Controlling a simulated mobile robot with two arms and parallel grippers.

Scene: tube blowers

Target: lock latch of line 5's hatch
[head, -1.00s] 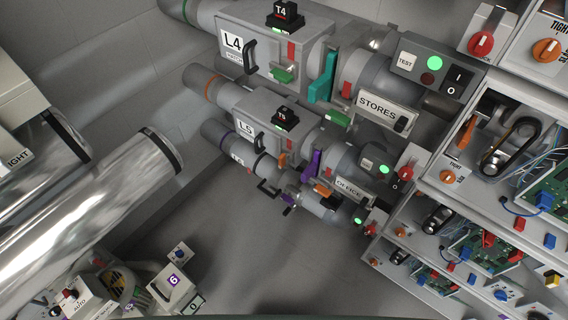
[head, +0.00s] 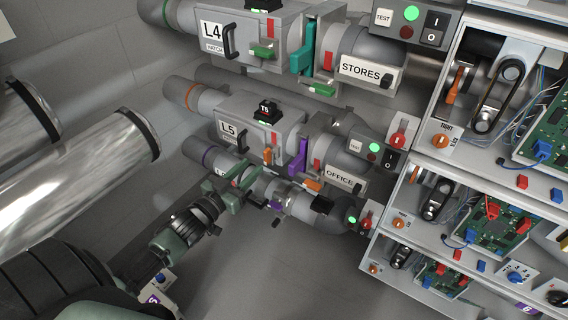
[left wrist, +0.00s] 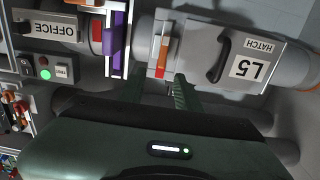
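Line 5's hatch (head: 235,130) is the grey box labelled L5 with a dark handle; it is upside down in the left wrist view (left wrist: 258,60). Its latch (head: 267,155) is a small orange lever below a red mark, at the hatch's right edge. In the left wrist view the latch (left wrist: 161,57) stands just ahead of the fingertips, roughly between them. My left gripper (head: 232,188) is below the hatch in the head view. In the left wrist view its two green fingers (left wrist: 161,90) are apart with nothing between them. My right gripper is not in view.
A purple gate lever (head: 298,158) stands right of the latch, close to the fingers. The L4 hatch (head: 235,38) with a green latch is above, and another pipe line is below. An OFFICE sign (head: 340,177) and shelves of electronics (head: 455,170) are at right.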

